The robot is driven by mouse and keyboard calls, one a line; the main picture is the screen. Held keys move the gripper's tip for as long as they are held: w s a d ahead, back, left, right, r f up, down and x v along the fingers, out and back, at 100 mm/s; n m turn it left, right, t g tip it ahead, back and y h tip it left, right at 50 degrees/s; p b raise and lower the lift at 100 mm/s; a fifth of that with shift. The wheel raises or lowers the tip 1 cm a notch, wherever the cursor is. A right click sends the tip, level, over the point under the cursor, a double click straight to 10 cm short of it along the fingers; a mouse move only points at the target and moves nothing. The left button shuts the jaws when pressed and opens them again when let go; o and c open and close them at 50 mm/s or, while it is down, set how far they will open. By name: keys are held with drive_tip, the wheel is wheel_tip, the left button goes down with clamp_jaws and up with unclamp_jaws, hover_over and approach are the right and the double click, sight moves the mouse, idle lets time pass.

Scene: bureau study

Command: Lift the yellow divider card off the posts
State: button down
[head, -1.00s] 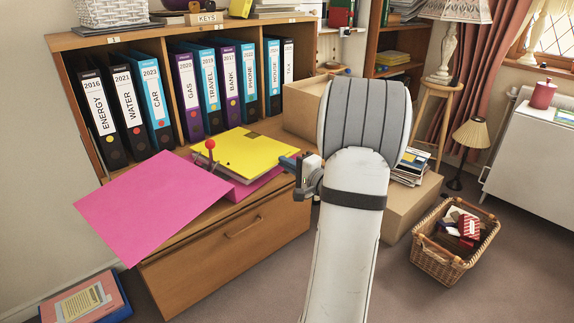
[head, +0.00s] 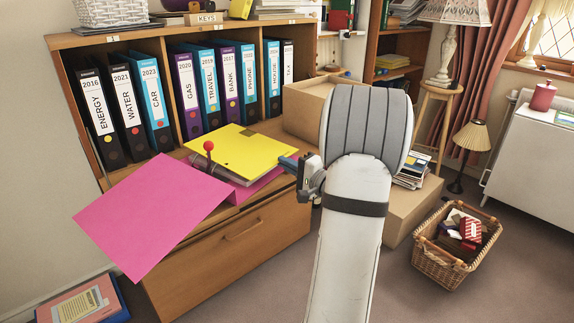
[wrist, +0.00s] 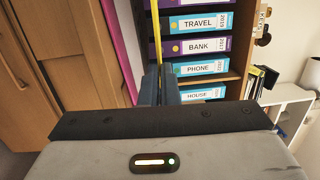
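The yellow divider card (head: 245,150) lies roughly flat over the pink stack on top of the wooden cabinet. In the wrist view the card (wrist: 157,30) shows edge-on as a thin strip running between my two fingers. My gripper (head: 291,163) is at the card's right edge in the head view. In the wrist view my gripper (wrist: 161,85) looks closed on that edge. A red-knobbed lever (head: 208,146) stands at the card's left side. The posts are hidden, so I cannot tell how far the card is above them.
A pink sheet (head: 150,215) slopes left over the cabinet's front edge. More pink (head: 256,184) shows under the card. A row of binders (head: 227,85) stands behind. A cardboard box (head: 303,104) is behind my gripper. A wicker basket (head: 440,265) sits on the floor at right.

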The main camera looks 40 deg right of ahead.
drive_tip(key=shift+w+d+b, duration=0.4)
drive_tip(key=shift+w+d, duration=0.05)
drive_tip(key=shift+w, duration=0.2)
idle(0.4)
idle(0.4)
drive_tip(key=shift+r, duration=0.1)
drive_tip(key=shift+b, duration=0.3)
idle(0.4)
drive_tip(key=shift+r+b, duration=0.3)
drive_tip(key=shift+r, duration=0.1)
idle(1.2)
drive_tip(key=shift+f+n+b, duration=0.1)
drive_tip(key=shift+n+b, duration=0.2)
drive_tip(key=shift+b, duration=0.1)
drive_tip(key=shift+s+a+g+y+b, duration=0.15)
drive_tip(key=shift+g+y+b, duration=0.15)
drive_tip(key=shift+y+b, duration=0.15)
idle(0.7)
idle(0.5)
